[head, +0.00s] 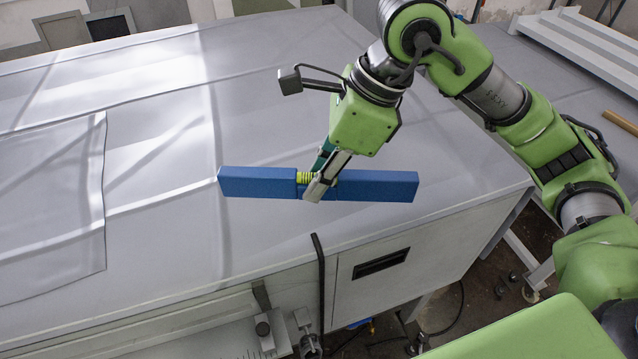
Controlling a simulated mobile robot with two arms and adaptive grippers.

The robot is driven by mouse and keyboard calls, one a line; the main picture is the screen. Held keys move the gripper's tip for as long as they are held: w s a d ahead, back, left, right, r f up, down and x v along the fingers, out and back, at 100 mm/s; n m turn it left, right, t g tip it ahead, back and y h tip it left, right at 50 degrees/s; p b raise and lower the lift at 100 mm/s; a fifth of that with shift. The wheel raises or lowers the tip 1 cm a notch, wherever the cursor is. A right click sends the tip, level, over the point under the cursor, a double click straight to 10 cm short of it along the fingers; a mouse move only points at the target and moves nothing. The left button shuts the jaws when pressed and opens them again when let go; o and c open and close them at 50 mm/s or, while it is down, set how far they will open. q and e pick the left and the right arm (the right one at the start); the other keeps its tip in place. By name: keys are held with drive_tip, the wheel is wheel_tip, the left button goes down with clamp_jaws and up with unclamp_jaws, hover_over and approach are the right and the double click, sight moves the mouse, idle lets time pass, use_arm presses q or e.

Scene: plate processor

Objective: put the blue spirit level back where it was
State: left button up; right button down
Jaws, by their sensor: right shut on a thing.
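The blue spirit level (375,186) is a long blue bar with a small yellow-green part at its middle. It lies across the picture in the head view, over the grey machine top near its front edge. My right gripper (318,187) is shut on the level at its middle, and its fingers hide part of it. I cannot tell whether the level touches the surface or hangs just above it. My left gripper is not in view.
The grey machine top (290,90) is wide and mostly clear. A flat grey sheet (55,200) lies at left. A black bent bar (319,275) stands at the front edge. White rails (580,45) and a wooden strip (621,122) are at the right.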

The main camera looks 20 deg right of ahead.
sight(311, 207)
drive_tip(key=w+f, duration=0.1)
drive_tip(key=w+d+f, duration=0.1)
drive_tip(key=f, duration=0.1)
drive_tip(key=shift+w+p, duration=0.2)
drive_tip(key=shift+p, duration=0.15)
drive_tip(key=f+p, duration=0.1)
drive_tip(key=f, duration=0.2)
drive_tip(key=shift+w+d+f+p, duration=0.1)
drive_tip(key=shift+w+f+p, duration=0.15)
drive_tip(key=shift+p, duration=0.15)
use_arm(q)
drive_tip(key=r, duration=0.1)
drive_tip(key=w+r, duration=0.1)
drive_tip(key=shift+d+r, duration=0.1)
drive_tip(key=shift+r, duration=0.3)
use_arm(e)
drive_tip(key=shift+f, duration=0.1)
drive_tip(key=shift+f, duration=0.15)
drive_tip(key=c, duration=1.9)
unclamp_jaws()
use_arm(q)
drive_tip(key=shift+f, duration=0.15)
use_arm(e)
drive_tip(key=shift+s, duration=0.1)
